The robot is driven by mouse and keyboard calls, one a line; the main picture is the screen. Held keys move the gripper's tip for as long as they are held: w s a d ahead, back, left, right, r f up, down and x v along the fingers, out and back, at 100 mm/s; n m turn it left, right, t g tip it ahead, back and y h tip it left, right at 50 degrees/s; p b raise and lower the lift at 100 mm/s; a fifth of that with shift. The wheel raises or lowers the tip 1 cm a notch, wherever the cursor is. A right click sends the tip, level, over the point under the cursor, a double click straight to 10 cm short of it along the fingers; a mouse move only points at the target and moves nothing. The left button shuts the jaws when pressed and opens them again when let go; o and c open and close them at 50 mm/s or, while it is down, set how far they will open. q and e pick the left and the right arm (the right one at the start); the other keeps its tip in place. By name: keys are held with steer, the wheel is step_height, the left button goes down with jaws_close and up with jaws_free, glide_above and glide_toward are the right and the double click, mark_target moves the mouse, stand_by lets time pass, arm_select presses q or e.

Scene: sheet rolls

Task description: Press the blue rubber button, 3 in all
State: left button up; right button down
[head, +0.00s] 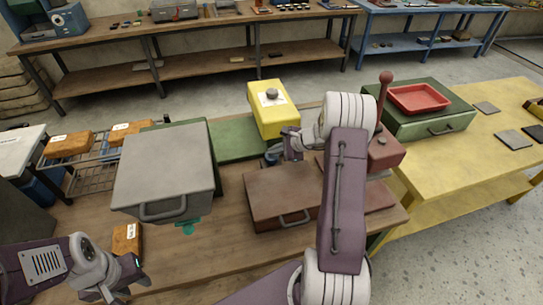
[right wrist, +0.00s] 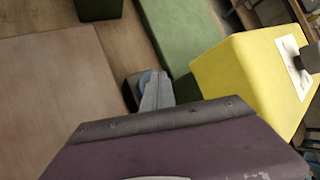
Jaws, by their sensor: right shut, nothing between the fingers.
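The blue rubber button (right wrist: 135,87) shows in the right wrist view as a small blue patch on a dark base, mostly hidden behind my fingers. My right gripper (right wrist: 155,88) is shut and empty, its tips over or at the button; I cannot tell whether they touch it. In the head view the right gripper (head: 277,154) points down between the yellow box (head: 271,110) and the brown box (head: 283,195), covering most of the button. My left gripper (head: 118,290) is low at the left, near the table's front edge; its opening is unclear.
A grey box (head: 165,170) with a handle stands left of the button, and a green panel (head: 237,139) lies behind it. A red box with a red-knobbed lever (head: 385,78) stands to the right. An orange block (head: 126,239) lies near my left gripper.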

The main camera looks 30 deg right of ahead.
mark_target(274, 157)
steer(key=shift+f+b, duration=0.6)
steer(key=shift+f, duration=0.05)
stand_by(0.3)
steer(key=shift+r, duration=0.1)
steer(key=shift+r+p, duration=1.05)
steer(key=shift+r, duration=0.25)
step_height(274, 157, up, 5)
steer(key=p, duration=0.3)
steer(key=shift+r+p, duration=0.1)
steer(key=shift+p, duration=0.3)
